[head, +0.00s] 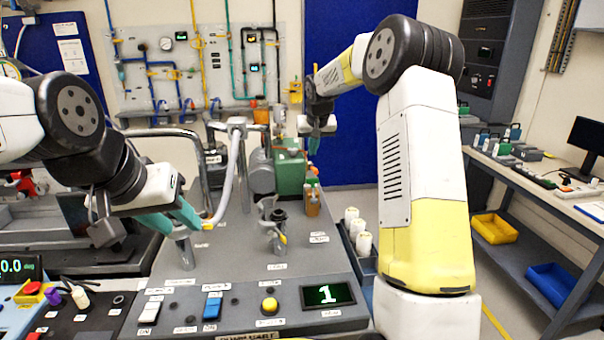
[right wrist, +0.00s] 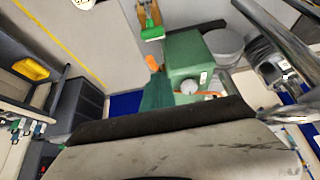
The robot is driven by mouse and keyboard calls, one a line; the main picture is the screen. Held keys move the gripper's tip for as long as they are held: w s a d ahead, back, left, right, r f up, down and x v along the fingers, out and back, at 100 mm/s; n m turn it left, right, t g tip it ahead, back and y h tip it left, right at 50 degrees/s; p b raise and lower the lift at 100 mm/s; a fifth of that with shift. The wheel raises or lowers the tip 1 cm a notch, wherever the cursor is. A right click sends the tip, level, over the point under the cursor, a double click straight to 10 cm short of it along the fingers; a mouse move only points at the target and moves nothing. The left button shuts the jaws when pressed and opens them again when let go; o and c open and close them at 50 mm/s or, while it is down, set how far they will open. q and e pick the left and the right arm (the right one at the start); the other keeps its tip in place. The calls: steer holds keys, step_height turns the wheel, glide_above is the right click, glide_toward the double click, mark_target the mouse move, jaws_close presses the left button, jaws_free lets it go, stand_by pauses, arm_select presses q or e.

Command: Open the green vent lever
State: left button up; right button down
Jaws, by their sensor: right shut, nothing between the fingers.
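The green vent lever (right wrist: 152,33) shows in the right wrist view as a green bar across a brass valve body at the top. In the head view a small brass valve with a green top (head: 311,184) stands at the front right of the green pump box (head: 289,168). My right gripper (head: 314,148) is shut and empty, pointing down above and behind that valve. Its teal fingers (right wrist: 157,92) also show in the right wrist view, apart from the lever.
The grey pump cart (head: 240,268) has a front panel with switches, a yellow button (head: 269,305) and a display reading 1. A hose and metal pipes rise at its left. White-capped bottles (head: 358,234) stand at its right. A bench with bins is further right.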

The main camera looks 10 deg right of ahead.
steer(key=shift+w+f, duration=0.15)
steer(key=shift+f, duration=1.4)
steer(key=shift+w+f, duration=0.2)
steer(key=shift+f, duration=1.4)
steer(key=shift+w+f, duration=0.15)
steer(key=shift+f, duration=1.4)
